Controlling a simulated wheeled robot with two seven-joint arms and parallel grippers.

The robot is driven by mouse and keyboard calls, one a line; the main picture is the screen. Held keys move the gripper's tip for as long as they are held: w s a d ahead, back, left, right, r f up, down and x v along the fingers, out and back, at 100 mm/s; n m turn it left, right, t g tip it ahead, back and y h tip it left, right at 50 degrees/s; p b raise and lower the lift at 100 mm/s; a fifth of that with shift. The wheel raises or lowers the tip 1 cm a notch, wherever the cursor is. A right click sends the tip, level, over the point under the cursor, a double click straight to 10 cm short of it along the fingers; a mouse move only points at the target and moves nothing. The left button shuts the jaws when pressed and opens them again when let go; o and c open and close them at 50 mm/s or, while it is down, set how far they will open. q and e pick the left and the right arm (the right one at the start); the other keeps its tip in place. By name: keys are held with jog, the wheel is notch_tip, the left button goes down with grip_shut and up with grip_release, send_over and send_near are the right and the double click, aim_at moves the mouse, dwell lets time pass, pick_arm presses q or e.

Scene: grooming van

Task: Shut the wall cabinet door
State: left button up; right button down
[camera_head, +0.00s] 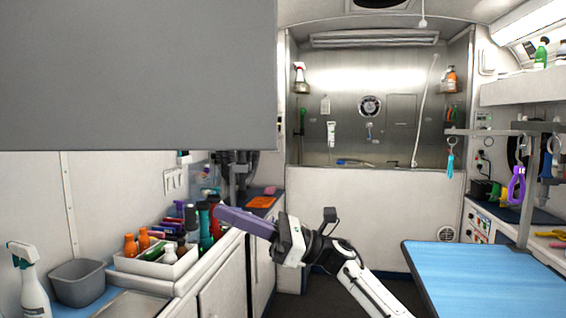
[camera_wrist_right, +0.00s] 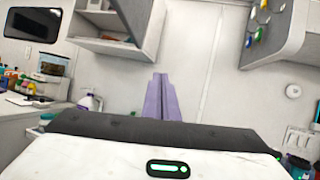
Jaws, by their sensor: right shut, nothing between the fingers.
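A large flat grey panel (camera_head: 135,70) fills the upper left of the head view, close to me; it looks like the wall cabinet door standing open. Its hinge and handle are out of view. In the right wrist view, a wall cabinet (camera_wrist_right: 90,44) with an open front and shelves shows at the upper left. My right gripper (camera_head: 220,212) has purple fingers, is shut and empty, and points left over the counter, below the panel and apart from it. Its fingers also show in the wrist view (camera_wrist_right: 160,88). My left gripper is not in view.
Below the gripper, a white bin (camera_head: 155,266) of bottles stands on the left counter, beside a grey tub (camera_head: 78,283) and a spray bottle (camera_head: 31,290). A blue-topped grooming table (camera_head: 490,280) stands at right. The floor between is clear.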

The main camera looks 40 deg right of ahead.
jog(key=s+d+r+n+g+h, duration=0.1)
jog(key=s+d+r+n+g, duration=0.2)
jog(key=s+d+r+n, duration=0.5)
jog(key=s+d+r+n+g+h, duration=0.2)
jog(key=s+d+r+n, duration=0.4)
jog(key=r+n, duration=0.5)
jog(key=a, duration=1.1)
jog(key=shift+w+a+b, duration=0.3)
jog(key=shift+b, duration=0.05)
jog(key=shift+f+g, duration=0.1)
jog(key=shift+g, duration=0.2)
jog(key=shift+a, duration=0.1)
